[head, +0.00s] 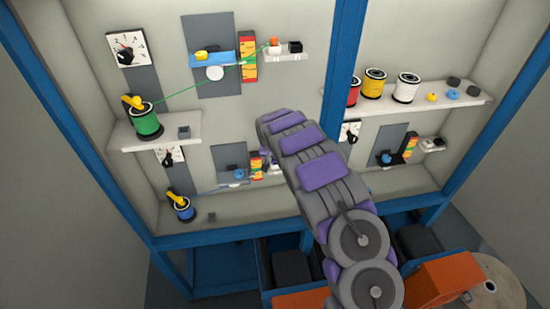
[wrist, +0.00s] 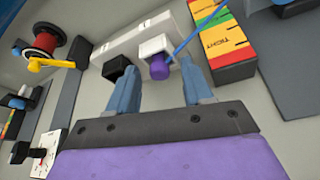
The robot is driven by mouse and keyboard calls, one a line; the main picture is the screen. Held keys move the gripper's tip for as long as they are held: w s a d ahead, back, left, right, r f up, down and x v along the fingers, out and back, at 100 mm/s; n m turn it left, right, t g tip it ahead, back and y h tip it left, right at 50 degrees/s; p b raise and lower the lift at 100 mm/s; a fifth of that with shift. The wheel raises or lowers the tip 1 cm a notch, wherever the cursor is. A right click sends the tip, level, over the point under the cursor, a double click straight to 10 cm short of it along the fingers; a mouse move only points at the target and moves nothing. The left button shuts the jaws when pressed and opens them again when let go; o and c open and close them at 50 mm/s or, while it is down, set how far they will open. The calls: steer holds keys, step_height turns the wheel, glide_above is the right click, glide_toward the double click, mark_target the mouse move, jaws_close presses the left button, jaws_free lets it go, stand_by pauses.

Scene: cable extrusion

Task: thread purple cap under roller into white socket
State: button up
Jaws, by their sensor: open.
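The purple cap (wrist: 159,70) is on the end of a blue cable (wrist: 203,32) and sits against the white socket (wrist: 155,46) in the wrist view. How deep it is seated I cannot tell. My gripper (wrist: 157,78) is open, with one finger on each side of the cap and visible gaps between. A black socket (wrist: 115,70) is beside the white one on the same pale ledge (wrist: 130,35). In the head view the blue roller (head: 238,174) is on a grey plate, left of the colour gauge (head: 256,167); my arm hides the gripper and part of the socket.
The blue cable's spool (head: 183,210) with a yellow crank stands on the lower left shelf. The gauge block (wrist: 222,40) is close beside the cap in the wrist view. Above, a green spool (head: 146,122) feeds another cable. A blue post (head: 343,75) stands by my arm.

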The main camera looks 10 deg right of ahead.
steer(key=shift+a, duration=0.1)
steer(key=shift+a+r, duration=0.1)
steer(key=shift+s+r, duration=0.15)
steer(key=shift+r, duration=0.4)
steer(key=v, duration=1.6)
steer(key=shift+o, duration=0.2)
steer(key=o, duration=0.9)
steer(key=shift+f, duration=0.1)
steer(key=shift+v, duration=2)
